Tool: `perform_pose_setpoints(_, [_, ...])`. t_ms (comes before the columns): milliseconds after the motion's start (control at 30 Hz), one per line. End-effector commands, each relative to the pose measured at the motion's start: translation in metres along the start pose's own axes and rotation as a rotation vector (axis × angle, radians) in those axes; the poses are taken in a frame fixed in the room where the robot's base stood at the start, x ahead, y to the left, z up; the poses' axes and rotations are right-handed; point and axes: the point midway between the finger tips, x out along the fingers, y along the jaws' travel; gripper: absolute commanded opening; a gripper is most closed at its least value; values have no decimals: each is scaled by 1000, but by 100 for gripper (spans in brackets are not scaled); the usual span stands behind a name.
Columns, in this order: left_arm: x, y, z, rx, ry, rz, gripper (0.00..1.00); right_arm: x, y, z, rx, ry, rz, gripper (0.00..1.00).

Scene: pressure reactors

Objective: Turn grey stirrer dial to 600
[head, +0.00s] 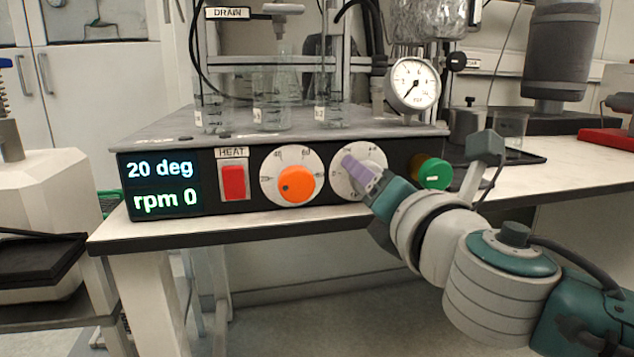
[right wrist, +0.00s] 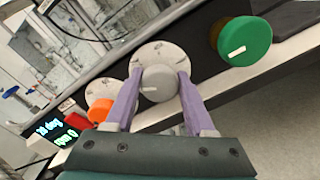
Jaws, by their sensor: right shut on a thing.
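The grey stirrer dial (right wrist: 160,84) sits on a white scale plate (right wrist: 152,54) on the front of the black control box. In the right wrist view my right gripper (right wrist: 160,78) has its two purple fingers on either side of the dial, shut on it. In the head view my right gripper (head: 352,168) covers the dial and part of its scale plate (head: 371,152). The display (head: 161,183) reads 20 deg and rpm 0. My left gripper is not in view.
Left of the grey dial are an orange dial (head: 297,184) and a red HEAT switch (head: 233,182). A green knob (head: 435,173) is close on the right. Glass beakers (head: 272,105) and a pressure gauge (head: 413,84) are above the box.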

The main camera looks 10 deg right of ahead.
Motion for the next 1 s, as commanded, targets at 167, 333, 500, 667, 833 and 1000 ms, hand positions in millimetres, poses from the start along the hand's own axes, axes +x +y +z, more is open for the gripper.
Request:
perform_pose_setpoints(167, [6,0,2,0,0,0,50,0,-1,-2,171,1,-1,0])
perform_pose_setpoints(333, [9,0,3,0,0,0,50,0,-1,-2,333,0,-1,0])
perform_pose_setpoints(500, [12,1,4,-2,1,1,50,0,-1,-2,494,0,0,0])
perform_pose_setpoints(667, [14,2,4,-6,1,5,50,0,-2,-2,646,1,-1,0])
perform_pose_setpoints(833, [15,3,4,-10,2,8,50,0,-2,-1,807,0,-1,0])
perform_pose_setpoints(1000, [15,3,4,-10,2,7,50,0,-2,-1,969,0,-1,0])
